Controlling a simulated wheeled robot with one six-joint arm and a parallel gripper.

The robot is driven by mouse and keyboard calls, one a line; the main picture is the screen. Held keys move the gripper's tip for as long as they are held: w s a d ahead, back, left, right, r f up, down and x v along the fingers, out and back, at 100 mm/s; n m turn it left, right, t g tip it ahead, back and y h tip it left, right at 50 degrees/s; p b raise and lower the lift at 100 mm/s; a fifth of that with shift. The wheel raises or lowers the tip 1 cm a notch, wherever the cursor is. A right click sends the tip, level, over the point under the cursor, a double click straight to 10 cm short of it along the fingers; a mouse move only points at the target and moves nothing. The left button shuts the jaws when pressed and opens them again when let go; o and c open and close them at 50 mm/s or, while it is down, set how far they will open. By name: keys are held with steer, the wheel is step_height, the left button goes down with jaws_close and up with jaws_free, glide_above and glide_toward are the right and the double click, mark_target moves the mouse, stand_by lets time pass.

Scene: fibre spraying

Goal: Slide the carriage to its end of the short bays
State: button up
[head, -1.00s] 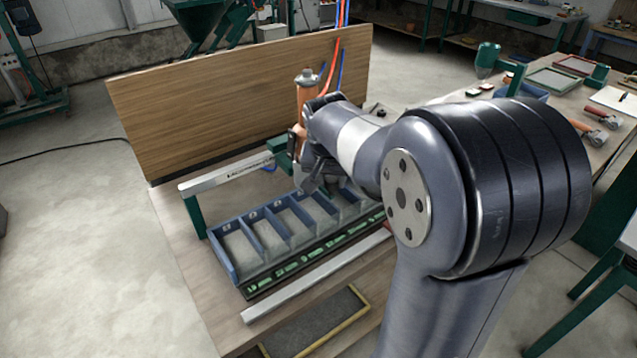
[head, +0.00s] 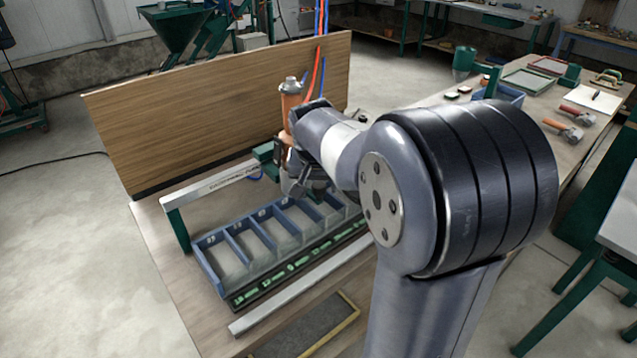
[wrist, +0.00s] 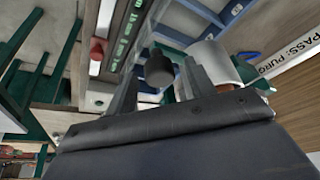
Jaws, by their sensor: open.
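The carriage (head: 290,105) has an orange upright body with a silver cap. It stands by the green block at the rail (head: 215,186), above the tray of bays (head: 212,275). My gripper (head: 303,188) is just in front of and below the carriage, over the bays. My forearm hides part of the carriage and the right end of the tray. In the wrist view my gripper (wrist: 160,82) has its fingers apart, with a dark cylindrical knob (wrist: 158,70) between them. A pale cylinder (wrist: 214,64) is beside the right finger. Contact cannot be told.
A wooden board (head: 220,110) stands behind the rail. Red and blue hoses (head: 320,55) rise behind the carriage. A metal bar (head: 295,287) and a yellow-edged dark mat (head: 305,330) lie in front of the tray. Tools (head: 570,125) lie on the right of the bench.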

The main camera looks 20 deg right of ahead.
steer(key=v, duration=1)
steer(key=shift+r+b, duration=0.4)
steer(key=shift+b, duration=0.05)
steer(key=shift+s+a, duration=0.1)
steer(key=p+x, duration=0.1)
steer(key=x, duration=0.9)
steer(key=shift+f, duration=0.4)
steer(key=shift+a, duration=0.5)
steer(key=shift+s, duration=0.15)
